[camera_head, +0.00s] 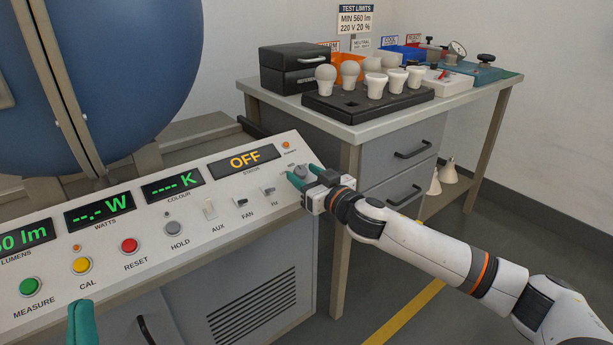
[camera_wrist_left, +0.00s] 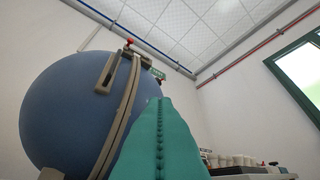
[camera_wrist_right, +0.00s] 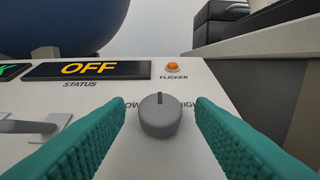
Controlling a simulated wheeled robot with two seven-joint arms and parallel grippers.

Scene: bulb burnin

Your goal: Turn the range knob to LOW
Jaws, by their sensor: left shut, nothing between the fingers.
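The range knob (camera_wrist_right: 160,116) is a grey round knob on the sloped panel, with a dark pointer line aimed straight up. It sits between a partly covered "LOW" label on its left and a "HIGH" label on its right. In the head view the knob (camera_head: 300,171) is at the panel's right end. My right gripper (camera_wrist_right: 162,112) is open, its green fingers on either side of the knob with visible gaps. It also shows in the head view (camera_head: 306,177). My left gripper (camera_head: 82,323) is shut and empty at the panel's front edge; its green fingers fill the lower left wrist view (camera_wrist_left: 160,140).
The panel (camera_head: 200,255) carries several coloured buttons, switches and displays; the status display (camera_head: 244,160) reads OFF. A flicker lamp (camera_wrist_right: 172,68) is above the knob. A blue sphere (camera_head: 130,80) stands behind. A side table (camera_head: 330,128) holds a bulb tray (camera_head: 330,106).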

